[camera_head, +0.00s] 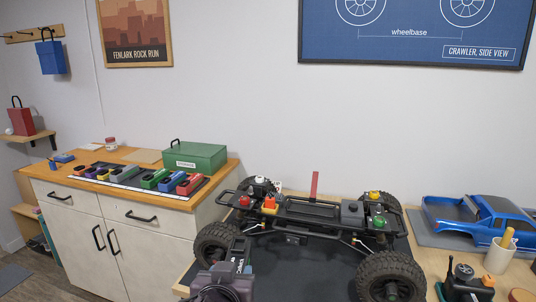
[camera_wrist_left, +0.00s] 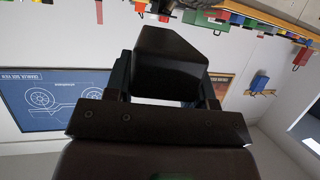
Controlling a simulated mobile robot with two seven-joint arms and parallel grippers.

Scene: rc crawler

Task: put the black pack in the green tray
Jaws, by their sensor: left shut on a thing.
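My left gripper (camera_head: 240,262) is low in the head view, in front of the crawler's near left wheel. It is shut on a dark block, the black pack (camera_wrist_left: 168,62), which fills the space between the fingers in the left wrist view. In the head view the pack is hard to separate from the dark gripper and mat. A green holder (camera_head: 155,178) sits in a row of coloured holders on the wooden cabinet at the left; whether it is the green tray I cannot tell for sure. My right gripper is not in view.
The crawler chassis (camera_head: 310,212) stands on a dark mat on the bench. A green toolbox (camera_head: 195,157) stands behind the coloured row on the cabinet. A blue truck body (camera_head: 490,218) and a cream cup (camera_head: 498,258) are at the right.

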